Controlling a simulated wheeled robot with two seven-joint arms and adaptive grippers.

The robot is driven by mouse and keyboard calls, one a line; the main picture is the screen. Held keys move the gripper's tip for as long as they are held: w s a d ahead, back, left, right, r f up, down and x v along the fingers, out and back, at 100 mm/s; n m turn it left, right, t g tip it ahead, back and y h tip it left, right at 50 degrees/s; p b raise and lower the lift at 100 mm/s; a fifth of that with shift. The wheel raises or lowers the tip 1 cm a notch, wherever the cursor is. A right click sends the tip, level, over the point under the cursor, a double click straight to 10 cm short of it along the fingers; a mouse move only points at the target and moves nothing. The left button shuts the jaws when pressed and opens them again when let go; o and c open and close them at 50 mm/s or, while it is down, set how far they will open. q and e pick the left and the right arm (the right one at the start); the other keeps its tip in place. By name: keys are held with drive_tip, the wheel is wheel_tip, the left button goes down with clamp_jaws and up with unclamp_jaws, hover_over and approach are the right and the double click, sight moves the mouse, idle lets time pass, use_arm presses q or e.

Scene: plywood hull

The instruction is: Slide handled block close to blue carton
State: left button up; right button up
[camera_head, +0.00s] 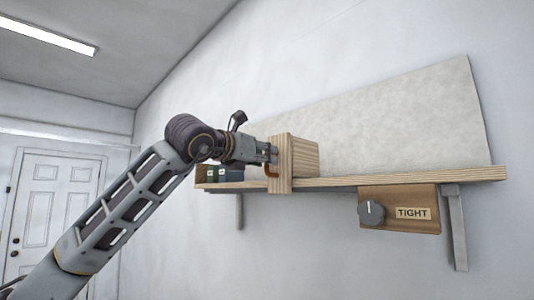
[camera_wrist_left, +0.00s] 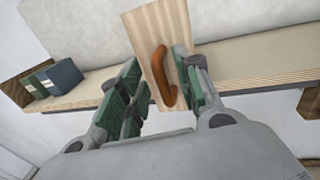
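The handled block (camera_head: 308,158) is a pale wooden block with a tall front plate, standing on the wall shelf. Its orange-brown handle (camera_wrist_left: 163,80) shows upright in the left wrist view, on the plate (camera_wrist_left: 150,30). My left gripper (camera_head: 270,154) is at the front of the block. In the left wrist view its green-padded fingers (camera_wrist_left: 158,90) are spread, one on each side of the handle, the right one nearer to it. The blue carton (camera_wrist_left: 64,76) stands on the shelf left of the block, with a gap between; it also shows in the head view (camera_head: 234,173), partly behind my arm.
The shelf (camera_head: 420,179) is bare right of the block. A knob (camera_head: 371,213) and a "TIGHT" plate (camera_head: 413,213) are on a panel below the shelf.

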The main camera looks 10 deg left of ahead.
use_arm(q)
drive_tip(key=shift+p+x, duration=0.3)
drive_tip(key=shift+x, duration=0.8)
clamp_jaws()
